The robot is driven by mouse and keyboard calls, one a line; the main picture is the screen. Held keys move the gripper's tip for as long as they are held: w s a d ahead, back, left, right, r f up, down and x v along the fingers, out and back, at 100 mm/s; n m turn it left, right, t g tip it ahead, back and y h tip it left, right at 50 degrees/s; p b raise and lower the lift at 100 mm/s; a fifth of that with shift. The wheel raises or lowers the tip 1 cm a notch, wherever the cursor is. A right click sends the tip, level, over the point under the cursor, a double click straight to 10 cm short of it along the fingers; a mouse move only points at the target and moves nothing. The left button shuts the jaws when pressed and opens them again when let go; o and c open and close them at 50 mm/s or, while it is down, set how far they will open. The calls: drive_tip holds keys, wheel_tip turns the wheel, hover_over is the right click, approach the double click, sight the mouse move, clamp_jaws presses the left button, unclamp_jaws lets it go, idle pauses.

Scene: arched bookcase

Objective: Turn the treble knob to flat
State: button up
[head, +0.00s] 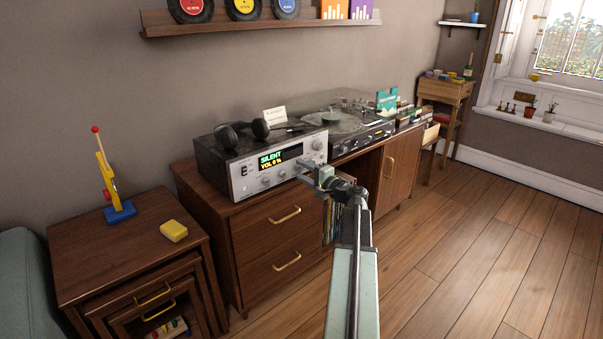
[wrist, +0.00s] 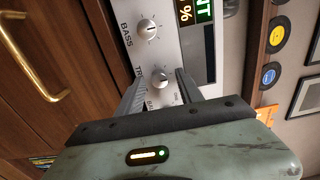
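The silver stereo receiver (head: 240,178) stands on the wooden cabinet; its display reads SILENT and VOL 0 %. In the wrist view, the treble knob (wrist: 160,79), small, round and silver, sits beside a partly hidden label starting TR. My gripper (wrist: 160,74) has one finger on each side of this knob, with gaps visible between fingers and knob. The knob has a dark pointer mark, but its exact angle is hard to read. The bass knob (wrist: 148,29) is clear of the fingers. In the head view, my gripper (head: 305,172) is at the receiver's front and hides part of it.
Black headphones (head: 242,133) lie on top of the receiver. A turntable (head: 345,122) stands to its right. The wooden floor (head: 470,235) at the right is clear.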

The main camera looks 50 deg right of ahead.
drive_tip(key=shift+s, duration=0.1)
drive_tip(key=s, duration=0.7)
drive_tip(key=shift+s+a, duration=0.3)
drive_tip(key=shift+s, duration=0.1)
